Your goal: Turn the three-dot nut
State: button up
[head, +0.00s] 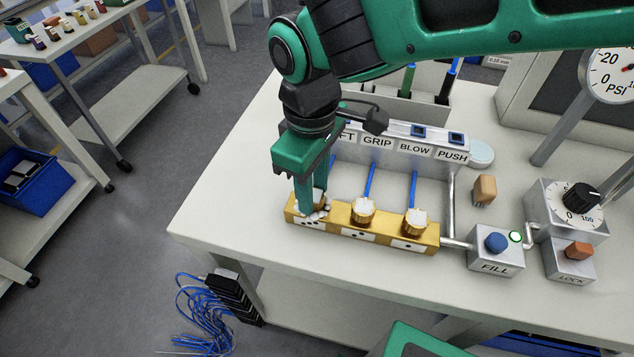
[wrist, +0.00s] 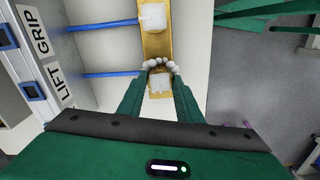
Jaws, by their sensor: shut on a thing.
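A brass block (head: 385,238) on the table carries three brass nuts with pale tops, and its front has dotted labels. My gripper (head: 316,208) points down at the left end of the block, shut on the nut there, whose label seems to have three dots. The fingers hide most of this three-dot nut in the head view. In the wrist view the three-dot nut (wrist: 160,88) sits between the fingertips, which have rounded white pads. The middle nut (head: 363,212) and the right nut (head: 415,222) stand free; the middle one also shows in the wrist view (wrist: 153,17).
Blue hoses (head: 370,180) run behind the block to a panel (head: 400,147) marked GRIP, BLOW and PUSH. Right of the block stand a FILL box (head: 496,262) with a blue knob, a LOCK box (head: 571,268) and a dial (head: 570,210). The table's front left is clear.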

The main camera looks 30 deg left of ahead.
jog(key=m, duration=0.4)
jog(key=shift+w+a+r+m, duration=0.1)
jog(key=shift+w+m, duration=0.1)
jog(key=shift+m, duration=0.1)
jog(key=m, duration=0.4)
jog(key=shift+m, duration=0.3)
jog(key=m, duration=0.4)
jog(key=shift+m, duration=2.5)
jog(key=o, duration=1)
jog(key=shift+o, duration=0.2)
jog(key=shift+s, duration=0.1)
notch_tip(320, 180, up, 11)
